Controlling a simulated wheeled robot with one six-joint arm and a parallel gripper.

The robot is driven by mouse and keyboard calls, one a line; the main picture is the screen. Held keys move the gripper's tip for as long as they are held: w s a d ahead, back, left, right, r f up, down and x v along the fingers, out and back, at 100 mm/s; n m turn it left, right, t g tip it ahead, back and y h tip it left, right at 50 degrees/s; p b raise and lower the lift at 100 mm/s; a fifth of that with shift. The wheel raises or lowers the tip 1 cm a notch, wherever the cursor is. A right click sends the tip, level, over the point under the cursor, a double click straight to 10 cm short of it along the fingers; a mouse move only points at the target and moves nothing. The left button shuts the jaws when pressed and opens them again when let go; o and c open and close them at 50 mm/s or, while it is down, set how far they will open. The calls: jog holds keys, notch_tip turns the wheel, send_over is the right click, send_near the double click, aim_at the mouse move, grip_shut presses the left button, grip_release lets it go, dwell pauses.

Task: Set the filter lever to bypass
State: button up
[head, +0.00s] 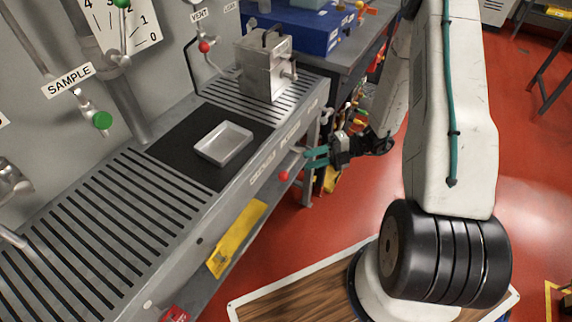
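A red ball knob (284,176) sticks out at the front edge of the steel bench, beside small labels too small to read. It looks like the end of a lever, and I cannot tell for sure that it is the filter lever or which setting it is at. My gripper (308,158) has teal fingertips and points left, just to the right of the red knob and apart from it. The fingers appear spread with nothing between them.
The slatted bench (110,225) bears a black mat (185,150) with a metal tray (222,143). A steel box (265,68) stands behind it. Valves with SAMPLE (68,80) and VENT (199,15) labels are on the wall panel. A yellow label (236,238) is below the bench edge. Red floor lies right.

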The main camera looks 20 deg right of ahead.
aim_at(291, 165)
jog(key=shift+w+a+f, duration=0.15)
jog(key=shift+a, duration=1)
jog(key=shift+w+a+f, duration=0.2)
jog(key=shift+a, duration=0.9)
jog(key=shift+w+a+f, duration=0.15)
jog(key=shift+a, duration=1)
jog(key=shift+c, duration=0.3)
